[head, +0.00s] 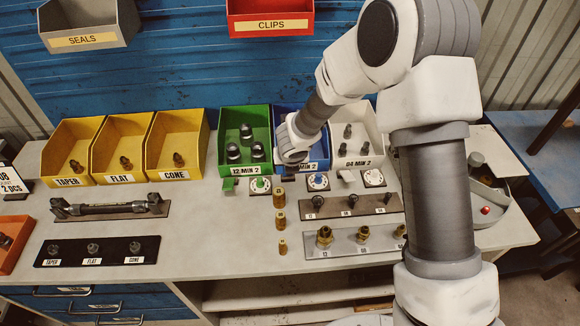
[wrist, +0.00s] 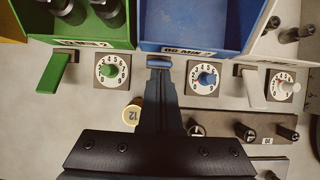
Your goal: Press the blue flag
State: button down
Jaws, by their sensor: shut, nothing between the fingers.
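The blue flag (wrist: 159,61) shows as a short blue strip in the wrist view, at the front of the blue bin (wrist: 190,22), left of the dial with the blue knob (wrist: 205,78). My gripper (wrist: 159,72) is shut and empty. Its narrow fingertips are right at the flag and cover part of it; I cannot tell whether they touch it or how far it is pressed. In the head view my gripper (head: 288,177) is in front of the blue bin, and the flag is hard to make out there.
A green flag (wrist: 54,72) and a white flag (wrist: 252,89) flank the blue one, beside their own dials. A brass piece marked 12 (wrist: 132,113) stands close to the left of my fingers. Racks of dark fittings (head: 350,206) and brass fittings (head: 362,235) lie to the right.

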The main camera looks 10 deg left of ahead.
jog(key=shift+r+p, duration=0.75)
jog(key=p+v, duration=0.6)
jog(key=v, duration=1.1)
jog(key=shift+s, duration=0.15)
jog(key=shift+d+r, duration=0.1)
jog(key=shift+r, duration=0.1)
